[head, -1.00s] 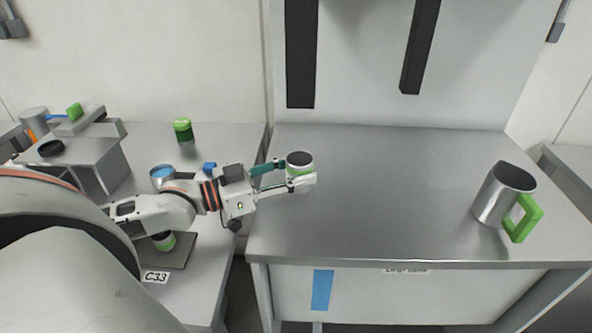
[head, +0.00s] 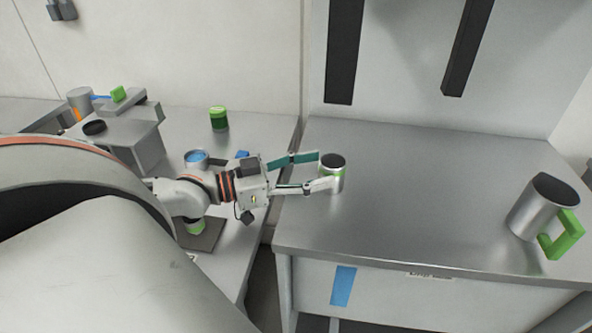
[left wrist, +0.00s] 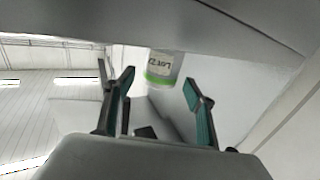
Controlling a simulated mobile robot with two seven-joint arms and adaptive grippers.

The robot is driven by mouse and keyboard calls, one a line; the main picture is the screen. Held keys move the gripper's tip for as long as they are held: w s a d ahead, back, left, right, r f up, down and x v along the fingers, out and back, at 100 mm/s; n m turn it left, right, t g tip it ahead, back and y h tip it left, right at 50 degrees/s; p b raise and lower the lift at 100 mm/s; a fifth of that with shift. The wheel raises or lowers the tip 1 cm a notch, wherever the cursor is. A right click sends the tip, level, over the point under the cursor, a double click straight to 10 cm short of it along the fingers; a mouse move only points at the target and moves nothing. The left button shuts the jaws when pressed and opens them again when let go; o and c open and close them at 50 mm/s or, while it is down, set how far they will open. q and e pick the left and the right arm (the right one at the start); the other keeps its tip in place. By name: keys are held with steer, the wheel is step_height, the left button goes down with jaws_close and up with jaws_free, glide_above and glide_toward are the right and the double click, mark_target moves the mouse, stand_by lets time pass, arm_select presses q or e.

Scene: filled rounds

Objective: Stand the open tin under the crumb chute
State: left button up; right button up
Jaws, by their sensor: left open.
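The open tin (head: 333,166) is a small silver can with a dark open top and a green band. It stands upright on the left part of the right-hand metal table (head: 420,225). My left gripper (head: 327,170) is open at the tin, coming from the left. One finger reaches past its near side and the other ends at its far left. In the left wrist view the tin (left wrist: 163,66) shows beyond and between the spread fingers, with a white label. I cannot tell whether a finger touches it. The crumb chute is not clearly recognisable. My right gripper is out of view.
A large metal mug (head: 541,207) with a green handle stands at the table's right. Two dark bars (head: 344,52) (head: 467,48) hang above the back. On the left table are a green-lidded jar (head: 219,119) and a blue-topped can (head: 196,158). The table's middle is clear.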

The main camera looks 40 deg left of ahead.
arm_select(q)
steer(key=shift+p+v, duration=0.65)
steer(key=shift+v, duration=1.45)
steer(key=shift+d+r, duration=0.1)
